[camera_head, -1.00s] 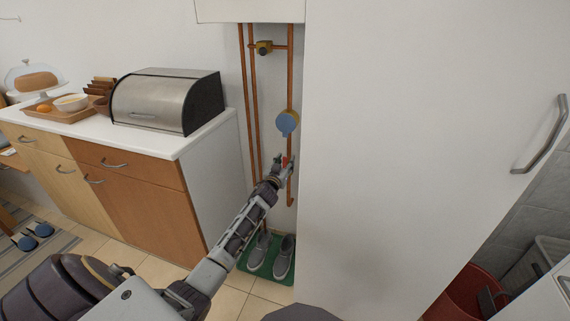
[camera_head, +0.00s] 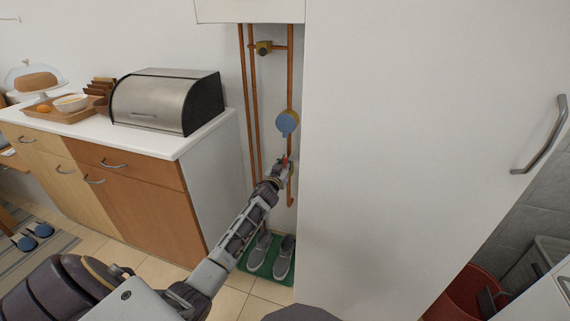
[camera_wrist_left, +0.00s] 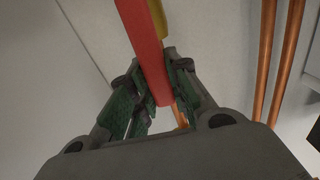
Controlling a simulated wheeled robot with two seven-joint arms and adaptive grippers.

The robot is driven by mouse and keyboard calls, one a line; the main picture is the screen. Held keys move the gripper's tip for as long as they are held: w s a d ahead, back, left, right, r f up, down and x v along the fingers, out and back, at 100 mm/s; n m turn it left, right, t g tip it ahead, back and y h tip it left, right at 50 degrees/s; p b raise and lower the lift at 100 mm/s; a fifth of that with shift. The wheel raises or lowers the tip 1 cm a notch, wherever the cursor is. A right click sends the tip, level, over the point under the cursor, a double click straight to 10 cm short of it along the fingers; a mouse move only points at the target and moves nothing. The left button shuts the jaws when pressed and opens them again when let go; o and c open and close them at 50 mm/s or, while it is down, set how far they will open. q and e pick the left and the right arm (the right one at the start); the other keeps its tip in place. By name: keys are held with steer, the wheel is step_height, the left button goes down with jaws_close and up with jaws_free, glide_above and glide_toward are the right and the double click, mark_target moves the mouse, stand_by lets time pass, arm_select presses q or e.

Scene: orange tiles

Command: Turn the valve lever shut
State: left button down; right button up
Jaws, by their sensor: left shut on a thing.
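The red valve lever (camera_wrist_left: 147,50) runs down from the top of the left wrist view to between my gripper's green-padded fingers. In the head view only a small red piece of the lever (camera_head: 285,160) shows at my fingertips. My left gripper (camera_head: 282,166) is shut on the lever, in front of the copper pipe; its fingers also show in the left wrist view (camera_wrist_left: 158,82). A yellow part (camera_wrist_left: 159,18) shows behind the lever. The valve body is mostly hidden by the gripper in the head view. My right gripper is not in view.
Copper pipes (camera_head: 253,110) run down the wall in a narrow gap between the drawer cabinet (camera_head: 140,195) and a tall white cabinet (camera_head: 400,150). A blue round meter (camera_head: 287,123) sits above my gripper. Grey shoes (camera_head: 284,258) stand on a green mat below.

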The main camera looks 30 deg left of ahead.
arm_select(q)
steer(key=w+d+f+m+b, duration=0.1)
steer(key=d+f+m+b, duration=0.4)
steer(key=m, duration=1.2)
steer(key=shift+w+d+f+m+b, duration=0.2)
steer(key=shift+d+f+m+b, duration=0.1)
steer(key=shift+d+f, duration=0.5)
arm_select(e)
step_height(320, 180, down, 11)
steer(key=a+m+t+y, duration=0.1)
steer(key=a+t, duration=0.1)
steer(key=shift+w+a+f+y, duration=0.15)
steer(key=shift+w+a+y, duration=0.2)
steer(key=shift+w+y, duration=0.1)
arm_select(q)
steer(key=shift+a+f, duration=0.15)
steer(key=c, duration=1.3)
jaws_free()
